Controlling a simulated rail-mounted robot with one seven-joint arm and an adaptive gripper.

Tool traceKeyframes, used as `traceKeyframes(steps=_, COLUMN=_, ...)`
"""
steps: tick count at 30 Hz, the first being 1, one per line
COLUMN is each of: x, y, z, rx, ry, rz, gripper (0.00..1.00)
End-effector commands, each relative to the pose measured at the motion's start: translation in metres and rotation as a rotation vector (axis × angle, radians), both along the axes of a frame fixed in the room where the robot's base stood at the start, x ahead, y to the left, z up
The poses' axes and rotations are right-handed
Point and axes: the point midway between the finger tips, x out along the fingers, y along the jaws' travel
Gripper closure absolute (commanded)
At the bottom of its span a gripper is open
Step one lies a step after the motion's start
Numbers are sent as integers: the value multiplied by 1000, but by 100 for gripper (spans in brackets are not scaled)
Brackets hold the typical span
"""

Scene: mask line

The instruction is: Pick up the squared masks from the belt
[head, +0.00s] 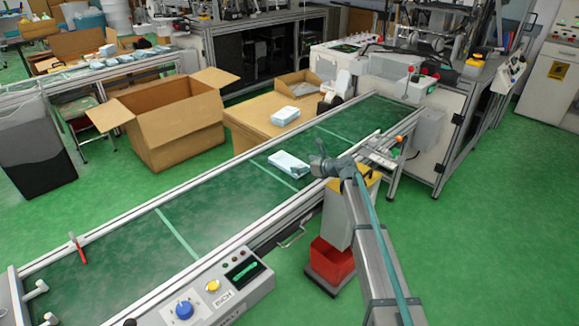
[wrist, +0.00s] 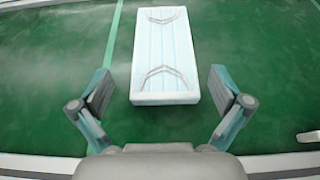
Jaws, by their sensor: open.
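A pale blue and white stack of squared masks (head: 289,164) lies on the green belt (head: 225,205) in the head view. In the wrist view the stack (wrist: 163,55) lies lengthwise ahead of my gripper (wrist: 160,105), with visible ear loops on top. My gripper (head: 322,160) is open and empty. Its two fingers stand apart, one on each side of the stack's near end, and do not touch it. In the head view the gripper is just right of the stack, above the belt's near side, and its fingers are hard to make out.
An open cardboard box (head: 165,130) stands beyond the belt. Another mask stack (head: 285,115) sits on a cardboard surface beside it. Metal rails (head: 215,255) edge the belt, and a control panel (head: 210,295) is on the near side. A red bin (head: 332,262) stands below my arm.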

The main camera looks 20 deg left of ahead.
Motion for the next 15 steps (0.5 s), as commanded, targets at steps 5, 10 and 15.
traceKeyframes(steps=5, x=12, y=22, z=-11, rx=-1, ry=-1, rz=-1, gripper=0)
traceKeyframes(steps=10, x=14, y=30, z=-14, rx=-1, ry=0, rz=0, gripper=0)
traceKeyframes(steps=15, x=22, y=44, z=-22, rx=-1, ry=0, rz=0, gripper=0)
